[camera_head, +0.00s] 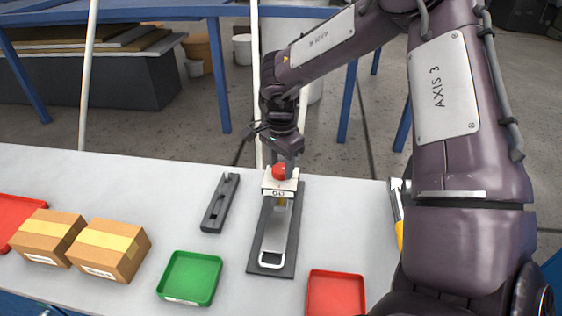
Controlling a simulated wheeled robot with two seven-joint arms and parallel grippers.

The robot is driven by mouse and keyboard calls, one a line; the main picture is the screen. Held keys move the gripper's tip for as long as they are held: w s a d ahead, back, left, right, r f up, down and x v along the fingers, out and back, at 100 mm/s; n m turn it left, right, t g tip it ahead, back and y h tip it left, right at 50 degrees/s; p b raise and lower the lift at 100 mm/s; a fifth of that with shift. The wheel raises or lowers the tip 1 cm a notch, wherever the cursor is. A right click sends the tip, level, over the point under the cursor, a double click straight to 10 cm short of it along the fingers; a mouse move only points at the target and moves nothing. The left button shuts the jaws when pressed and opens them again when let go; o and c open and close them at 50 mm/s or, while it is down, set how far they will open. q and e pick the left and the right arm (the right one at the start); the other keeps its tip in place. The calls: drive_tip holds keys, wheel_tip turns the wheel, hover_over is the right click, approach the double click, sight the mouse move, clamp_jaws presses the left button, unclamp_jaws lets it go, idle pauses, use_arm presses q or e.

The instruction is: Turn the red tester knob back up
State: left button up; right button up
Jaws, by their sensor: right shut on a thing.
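The red tester knob (281,171) sits at the top of the tester, on a white labelled block (280,187). The tester has a dark grey base plate (256,254) lying on the white table, with a pale U-shaped handle (272,258) at its near end. My right gripper (284,160) comes down from above and is shut on the red knob, at the far end of the tester. Its fingers are small and partly hidden here. My left gripper is not in view.
A dark grey bar-shaped part (220,203) lies left of the tester. A green tray (189,278), a red tray (336,293), cardboard boxes (111,250) and another red tray (14,217) stand on the table (165,205). A yellow-handled tool (397,205) lies at right.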

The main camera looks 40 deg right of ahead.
sight(281, 168)
drive_tip(key=shift+w+r, duration=0.1)
drive_tip(key=shift+w, duration=0.05)
idle(0.4)
drive_tip(key=o, duration=1)
drive_tip(key=shift+c, duration=0.2)
drive_tip(key=shift+r, duration=0.45)
wheel_tip(281, 168, up, 7)
drive_tip(key=shift+f+b, duration=0.1)
drive_tip(key=shift+b, duration=0.4)
